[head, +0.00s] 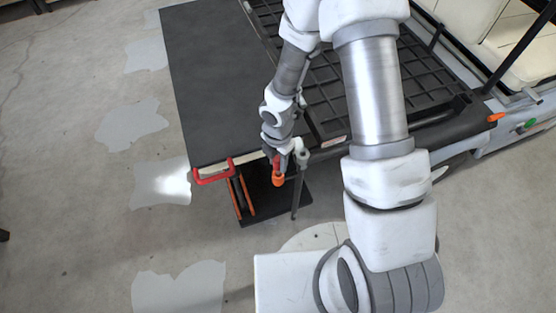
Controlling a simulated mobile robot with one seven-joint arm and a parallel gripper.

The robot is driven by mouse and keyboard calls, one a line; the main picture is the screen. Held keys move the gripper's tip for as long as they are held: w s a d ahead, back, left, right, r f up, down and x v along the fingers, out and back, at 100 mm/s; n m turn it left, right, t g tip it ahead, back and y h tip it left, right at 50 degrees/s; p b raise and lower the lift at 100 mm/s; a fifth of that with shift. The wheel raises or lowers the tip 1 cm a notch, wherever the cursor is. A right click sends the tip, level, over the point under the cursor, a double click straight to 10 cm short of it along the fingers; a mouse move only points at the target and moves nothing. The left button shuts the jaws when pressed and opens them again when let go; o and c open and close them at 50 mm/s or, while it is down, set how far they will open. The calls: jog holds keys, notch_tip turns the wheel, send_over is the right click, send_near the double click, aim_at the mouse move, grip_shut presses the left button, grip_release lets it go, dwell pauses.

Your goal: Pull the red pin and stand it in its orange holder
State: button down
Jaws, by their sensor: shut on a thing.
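The red pin (277,164) is a small upright red piece at my gripper, near the front edge of the dark deck. My gripper (279,155) points down and is shut on the red pin; its fingers are small and partly hidden here. A small orange piece, which looks like the orange holder (278,181), shows directly below the red pin. The red pin's lower end meets the orange piece in this view; I cannot tell whether it is inside it or only in front of or above it.
A grey post (296,195) stands close right of the pin. A red handle (213,171) and an orange-sided frame (240,196) on a black plate (272,203) are left of it. The dark flat panel (222,85) and gridded deck lie behind. Concrete floor at left is clear.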

aim_at(278, 173)
jog(key=shift+f+b, duration=1.7)
jog(key=shift+f, duration=0.35)
jog(key=shift+c, duration=2.3)
grip_release()
notch_tip(278, 173, up, 18)
jog(key=p, duration=0.6)
jog(key=shift+f+p, duration=0.2)
jog(key=shift+p, duration=0.15)
